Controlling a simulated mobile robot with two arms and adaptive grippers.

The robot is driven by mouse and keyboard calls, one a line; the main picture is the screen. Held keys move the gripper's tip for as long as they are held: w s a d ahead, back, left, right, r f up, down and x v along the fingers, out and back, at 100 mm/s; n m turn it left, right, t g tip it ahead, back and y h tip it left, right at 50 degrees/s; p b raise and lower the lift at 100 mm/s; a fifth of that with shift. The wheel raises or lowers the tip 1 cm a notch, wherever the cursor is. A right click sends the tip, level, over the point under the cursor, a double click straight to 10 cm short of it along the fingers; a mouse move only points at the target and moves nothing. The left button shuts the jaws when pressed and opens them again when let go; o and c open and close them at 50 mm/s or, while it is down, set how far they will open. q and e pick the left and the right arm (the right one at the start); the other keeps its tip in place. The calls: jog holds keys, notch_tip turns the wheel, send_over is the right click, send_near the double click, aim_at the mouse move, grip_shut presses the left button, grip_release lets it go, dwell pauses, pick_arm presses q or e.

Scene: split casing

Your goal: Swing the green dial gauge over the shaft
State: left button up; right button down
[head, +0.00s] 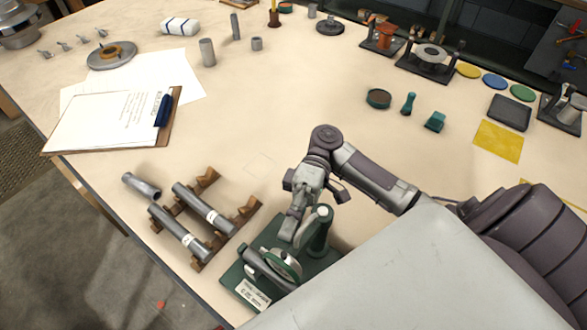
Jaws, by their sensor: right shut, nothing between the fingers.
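A green gauge stand (321,236) rises from a dark green base plate (232,278) near the table's front edge. The round dial gauge (289,264), with a green rim, sits low over the base. A dark grey shaft (262,270) lies slanted on the base, beside or partly under the dial; which of these I cannot tell. My right gripper (291,232) points down at the stand, just behind the dial and left of the post. It is shut with nothing in it. Whether its fingers touch the gauge arm is unclear. My left gripper is out of view.
Grey shafts (203,209) lie on a brown wooden rack (248,208) left of the stand, with a loose one (141,186) beside it. A clipboard (110,120) lies further back. My grey body covers the lower right. The table's middle is clear.

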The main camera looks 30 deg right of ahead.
jog(key=v, duration=1.1)
jog(key=shift+w+d, duration=0.3)
jog(key=shift+a, duration=0.1)
